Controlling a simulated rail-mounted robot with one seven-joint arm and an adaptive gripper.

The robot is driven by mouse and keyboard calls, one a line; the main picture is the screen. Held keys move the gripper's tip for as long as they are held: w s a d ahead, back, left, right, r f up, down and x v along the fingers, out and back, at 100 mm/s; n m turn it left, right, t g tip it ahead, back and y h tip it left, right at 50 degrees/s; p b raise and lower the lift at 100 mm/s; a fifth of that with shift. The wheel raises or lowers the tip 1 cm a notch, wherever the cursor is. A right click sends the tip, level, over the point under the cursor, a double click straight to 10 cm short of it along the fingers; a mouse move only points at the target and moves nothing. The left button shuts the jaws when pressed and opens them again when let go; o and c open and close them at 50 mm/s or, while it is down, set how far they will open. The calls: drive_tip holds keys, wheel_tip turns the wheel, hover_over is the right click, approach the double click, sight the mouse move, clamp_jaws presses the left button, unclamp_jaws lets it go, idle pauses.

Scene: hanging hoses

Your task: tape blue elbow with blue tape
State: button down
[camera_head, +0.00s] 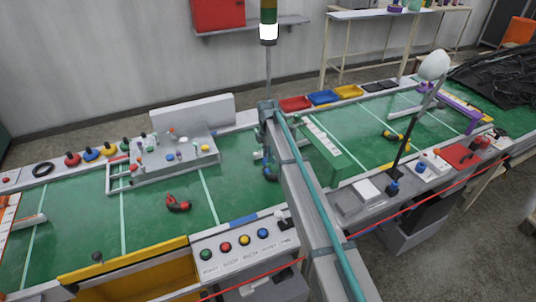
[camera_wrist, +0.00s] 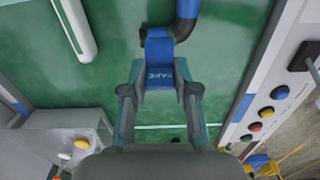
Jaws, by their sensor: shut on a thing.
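My gripper (camera_wrist: 159,92) is shut on a blue tape piece (camera_wrist: 160,75) marked "TAPE", one finger on each side of it. A blue band and dark curved pipe, which look like the blue elbow (camera_wrist: 187,9), are just beyond the tape at the top of the wrist view. The tape's far end meets or overlaps the dark pipe; I cannot tell if they touch. In the head view the blue elbow (camera_head: 271,173) shows partly beside my arm on the green surface. My gripper is mostly hidden there by my arm.
A button panel (camera_head: 243,246) lines the front edge. A grey fixture (camera_head: 180,150) stands at the back.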

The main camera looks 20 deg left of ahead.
sight(268, 171)
drive_tip(key=shift+f+b, duration=0.4)
drive_tip(key=shift+f, duration=1.05)
drive_tip(key=shift+f+b, duration=0.7)
drive_tip(key=shift+f, duration=1.35)
idle(1.0)
drive_tip(key=shift+s+d+f, duration=0.1)
drive_tip(key=shift+s+f, duration=0.1)
drive_tip(key=shift+f, duration=0.25)
idle(0.3)
drive_tip(key=c, duration=1)
unclamp_jaws()
drive_tip(key=shift+c, duration=0.2)
drive_tip(key=shift+o, duration=1.3)
drive_tip(key=shift+w+f, duration=0.1)
drive_tip(key=shift+f, duration=0.1)
drive_tip(key=shift+r, duration=0.35)
